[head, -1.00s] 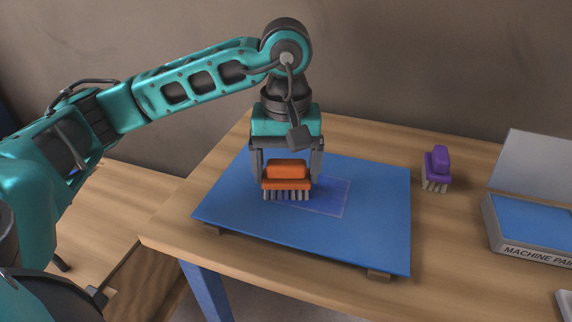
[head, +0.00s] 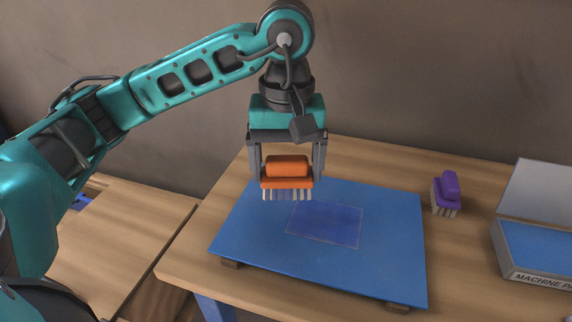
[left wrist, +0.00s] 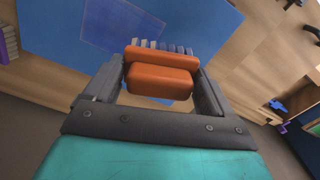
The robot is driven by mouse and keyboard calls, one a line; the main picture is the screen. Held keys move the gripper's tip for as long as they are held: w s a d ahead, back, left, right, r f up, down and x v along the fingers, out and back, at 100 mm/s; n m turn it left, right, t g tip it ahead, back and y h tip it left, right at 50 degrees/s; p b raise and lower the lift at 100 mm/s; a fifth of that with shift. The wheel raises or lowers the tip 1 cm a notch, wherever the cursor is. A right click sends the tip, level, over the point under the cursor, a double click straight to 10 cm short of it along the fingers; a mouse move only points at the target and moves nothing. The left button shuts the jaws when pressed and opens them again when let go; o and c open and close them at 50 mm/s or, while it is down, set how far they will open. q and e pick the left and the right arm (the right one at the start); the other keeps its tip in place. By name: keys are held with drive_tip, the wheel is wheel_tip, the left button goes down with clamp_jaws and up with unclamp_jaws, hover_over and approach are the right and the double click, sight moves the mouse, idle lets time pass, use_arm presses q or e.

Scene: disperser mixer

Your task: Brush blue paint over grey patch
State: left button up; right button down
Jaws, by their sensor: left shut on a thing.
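My left gripper (head: 287,172) is shut on the orange brush (head: 287,168), whose pale bristles point down and carry some blue. The brush is in the air above the left part of the blue panel (head: 390,230), apart from it. The patch (head: 326,224) is a thinly outlined rectangle on the panel, darker purplish blue all over; no grey shows in it. In the left wrist view the orange brush (left wrist: 160,80) sits between both fingers, with the panel (left wrist: 205,22) and patch (left wrist: 122,25) beyond it. My right gripper is not in view.
A purple brush (head: 447,194) stands on the wooden table (head: 370,162) right of the panel. An open paint box (head: 510,262) with blue inside and a raised lid stands at the far right. The panel rests on small wooden blocks (head: 231,264). A wall is behind.

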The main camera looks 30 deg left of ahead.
use_arm(q)
drive_tip(key=shift+r, duration=0.7)
